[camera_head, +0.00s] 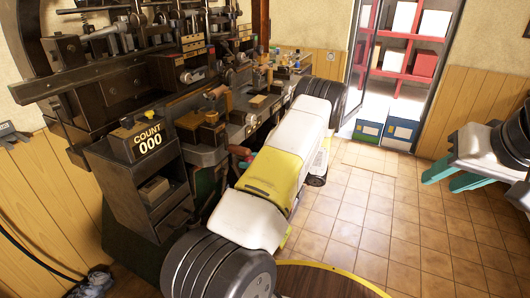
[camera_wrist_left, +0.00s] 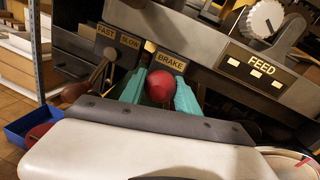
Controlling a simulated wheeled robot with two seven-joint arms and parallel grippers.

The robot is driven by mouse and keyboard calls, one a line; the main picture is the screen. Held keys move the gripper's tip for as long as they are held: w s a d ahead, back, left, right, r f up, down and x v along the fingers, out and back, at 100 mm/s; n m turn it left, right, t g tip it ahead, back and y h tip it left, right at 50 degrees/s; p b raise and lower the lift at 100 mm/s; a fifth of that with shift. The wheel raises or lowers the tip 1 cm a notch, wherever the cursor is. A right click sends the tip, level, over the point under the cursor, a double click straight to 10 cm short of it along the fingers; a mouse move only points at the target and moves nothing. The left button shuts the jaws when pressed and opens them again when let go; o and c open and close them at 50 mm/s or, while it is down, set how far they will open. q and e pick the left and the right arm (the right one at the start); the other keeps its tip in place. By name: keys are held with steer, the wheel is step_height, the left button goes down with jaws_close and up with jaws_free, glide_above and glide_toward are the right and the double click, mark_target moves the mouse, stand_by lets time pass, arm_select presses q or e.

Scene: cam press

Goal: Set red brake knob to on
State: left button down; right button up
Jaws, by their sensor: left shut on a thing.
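The red brake knob (camera_wrist_left: 160,86) is a round ball under the BRAKE label (camera_wrist_left: 170,61) in the left wrist view. My left gripper (camera_wrist_left: 159,92) has its two teal fingers closed on either side of the knob, holding it. In the head view my left gripper (camera_head: 244,163) reaches the front of the machine, and my arm hides most of the knob there. My right gripper (camera_head: 456,176) is open and empty at the right, over the floor, with its teal fingers apart.
Beside the brake are a lever with a brown handle (camera_wrist_left: 75,92) at the FAST/SLOW label (camera_wrist_left: 118,40) and a FEED dial (camera_wrist_left: 261,19). A COUNT box (camera_head: 148,138) stands on a dark cabinet (camera_head: 125,190). Tiled floor (camera_head: 400,220) is clear at the right.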

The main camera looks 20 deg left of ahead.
arm_select(q)
steer(key=d, duration=0.3)
steer(key=shift+s+d, duration=0.15)
steer(key=c, duration=0.9)
jaws_free()
steer(key=shift+d, duration=0.15)
steer(key=d, duration=0.7)
steer(key=shift+w+d, duration=0.35)
